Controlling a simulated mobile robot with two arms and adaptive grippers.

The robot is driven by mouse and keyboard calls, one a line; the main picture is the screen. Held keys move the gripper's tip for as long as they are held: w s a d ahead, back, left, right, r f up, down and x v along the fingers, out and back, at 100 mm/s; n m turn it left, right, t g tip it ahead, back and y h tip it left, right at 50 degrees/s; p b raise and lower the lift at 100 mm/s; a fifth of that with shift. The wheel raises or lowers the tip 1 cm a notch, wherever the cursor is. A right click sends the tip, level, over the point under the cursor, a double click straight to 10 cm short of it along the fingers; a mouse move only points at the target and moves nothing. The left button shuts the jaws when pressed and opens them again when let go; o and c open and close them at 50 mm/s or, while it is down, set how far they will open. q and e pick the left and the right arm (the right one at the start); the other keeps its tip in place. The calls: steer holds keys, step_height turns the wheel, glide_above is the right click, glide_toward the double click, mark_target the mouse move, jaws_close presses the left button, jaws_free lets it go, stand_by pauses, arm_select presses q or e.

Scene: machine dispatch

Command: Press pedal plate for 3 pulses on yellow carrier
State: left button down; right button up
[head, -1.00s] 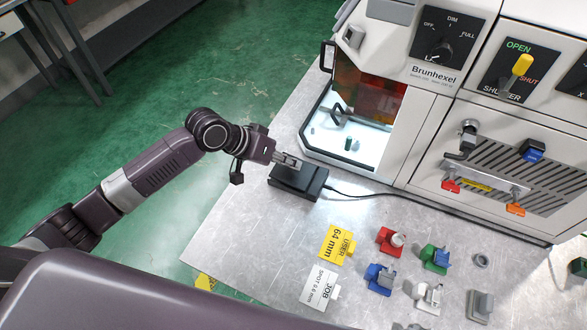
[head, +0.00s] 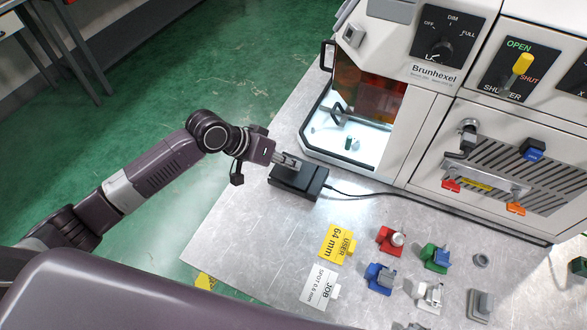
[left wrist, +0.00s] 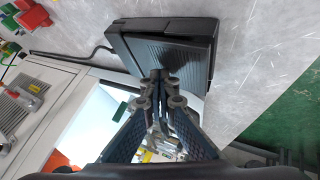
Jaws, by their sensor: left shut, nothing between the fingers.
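The black pedal (head: 301,184) lies on the metal table in front of the machine's open chamber, with a cable running right. It also shows in the left wrist view (left wrist: 170,45), its ribbed plate facing the fingers. My left gripper (head: 291,163) is shut and empty, its tips at the pedal plate; in the left wrist view the fingertips (left wrist: 159,76) meet or nearly meet the plate. I cannot tell how far the plate is pressed. I cannot make out a yellow carrier for certain. My right gripper is out of view.
The Brunhexel machine (head: 420,95) stands behind; its lit chamber (head: 350,140) holds a small green piece. A yellow card (head: 336,244), a white card (head: 319,288) and several coloured carriers, including a red one (head: 388,241), lie in front. The table left of the cards is clear.

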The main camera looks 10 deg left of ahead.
mark_target(294, 172)
arm_select(q)
steer(key=shift+s+f, duration=0.15)
steer(key=shift+f, duration=0.5)
steer(key=shift+r+p, duration=0.85)
steer(key=shift+p, duration=0.05)
steer(key=shift+d+r+p, duration=0.1)
steer(key=shift+r+p, duration=0.2)
steer(key=shift+r, duration=0.05)
steer(key=shift+r, duration=0.25)
steer(key=r+p, duration=0.1)
steer(key=p, duration=0.1)
steer(key=r+p, duration=0.1)
steer(key=r, duration=0.1)
steer(key=r+p, duration=0.1)
steer(key=p, duration=0.1)
steer(key=shift+d+r+p, duration=0.25)
steer(key=shift+r+p, duration=0.05)
steer(key=shift+r, duration=0.05)
steer(key=shift+f, duration=0.1)
stand_by(0.7)
